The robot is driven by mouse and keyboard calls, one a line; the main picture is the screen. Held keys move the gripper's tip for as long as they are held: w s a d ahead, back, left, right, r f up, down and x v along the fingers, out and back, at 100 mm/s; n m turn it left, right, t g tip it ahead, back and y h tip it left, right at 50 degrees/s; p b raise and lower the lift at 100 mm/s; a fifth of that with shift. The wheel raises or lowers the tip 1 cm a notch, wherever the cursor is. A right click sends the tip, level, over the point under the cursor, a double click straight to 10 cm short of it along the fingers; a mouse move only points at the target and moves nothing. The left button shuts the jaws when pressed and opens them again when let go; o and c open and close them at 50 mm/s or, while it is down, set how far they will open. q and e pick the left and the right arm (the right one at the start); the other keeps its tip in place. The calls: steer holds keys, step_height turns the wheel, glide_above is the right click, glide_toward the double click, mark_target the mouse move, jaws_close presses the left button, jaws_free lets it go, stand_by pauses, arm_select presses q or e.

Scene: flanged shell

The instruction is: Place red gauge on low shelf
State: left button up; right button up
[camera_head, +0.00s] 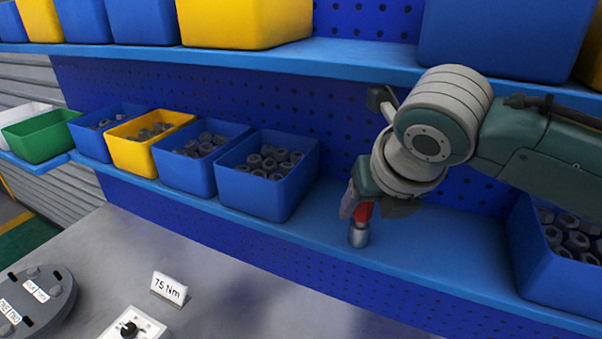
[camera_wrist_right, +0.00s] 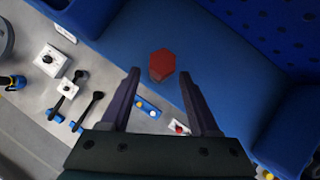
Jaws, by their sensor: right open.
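The red gauge (camera_head: 362,211) has a red top and a grey metal lower end. It stands on the low blue shelf (camera_head: 430,240), close to the front edge, in the open stretch between bins. My right gripper (camera_head: 355,208) is at its red top, partly hiding it in the head view. In the right wrist view the gauge shows as a red hexagonal top (camera_wrist_right: 161,63) between the spread fingertips of my right gripper (camera_wrist_right: 159,73), with gaps on both sides. The gripper is open. My left gripper is not in view.
A blue bin (camera_head: 268,175) of metal parts stands left of the gauge, and another blue bin (camera_head: 555,260) stands at the far right. An upper shelf (camera_head: 350,62) with bins runs above. The grey bench below holds a "75 Nm" sign (camera_head: 169,288) and a dial box (camera_head: 133,325).

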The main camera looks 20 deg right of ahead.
steer(key=s+a+f+m+g+y+b, duration=0.1)
steer(key=s+a+m, duration=0.2)
steer(key=s+m, duration=0.8)
steer(key=s+a+f+m+g+y+b, duration=0.1)
steer(key=s+a+f+m, duration=0.1)
steer(key=s+m, duration=1)
steer(key=a+m, duration=0.1)
steer(key=m, duration=0.6)
steer(key=shift+a+f+b, duration=0.25)
steer(key=shift+a+b, duration=0.05)
steer(key=shift+a, duration=0.05)
